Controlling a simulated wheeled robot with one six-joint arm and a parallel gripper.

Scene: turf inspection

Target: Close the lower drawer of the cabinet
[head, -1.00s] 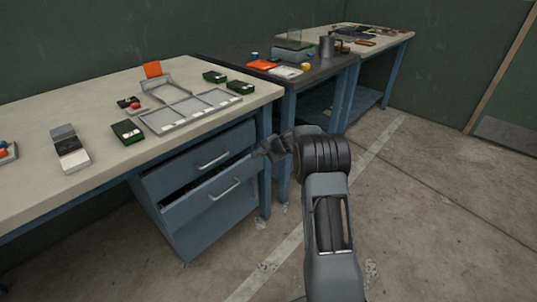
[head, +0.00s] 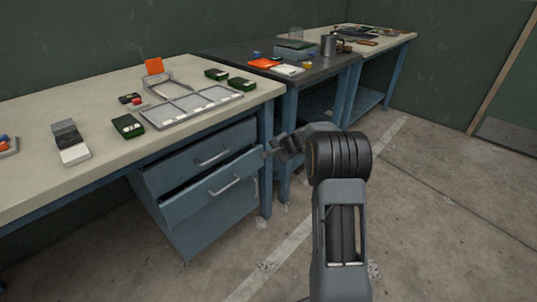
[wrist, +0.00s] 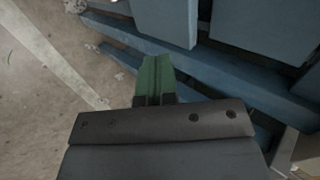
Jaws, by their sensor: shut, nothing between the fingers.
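The blue-grey cabinet (head: 185,237) stands under the near workbench in the head view. Its lower drawer (head: 200,197) is pulled out, with a dark gap above its front and a pale bar handle (head: 224,186). The upper drawer (head: 190,163) sits further back above it. My gripper (head: 270,152) is shut and empty, just right of the lower drawer's front at about its top edge, with no clear contact. In the wrist view the closed green fingers (wrist: 155,78) point toward blue panels (wrist: 165,20); which panel is the drawer I cannot tell.
The near workbench (head: 100,85) carries a grey tray frame (head: 190,106), several small dark green boxes and a grey-and-white block (head: 70,143). Blue bench legs (head: 266,165) stand close behind my gripper. A darker table (head: 240,55) is beyond. The concrete floor (head: 430,220) at right is clear.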

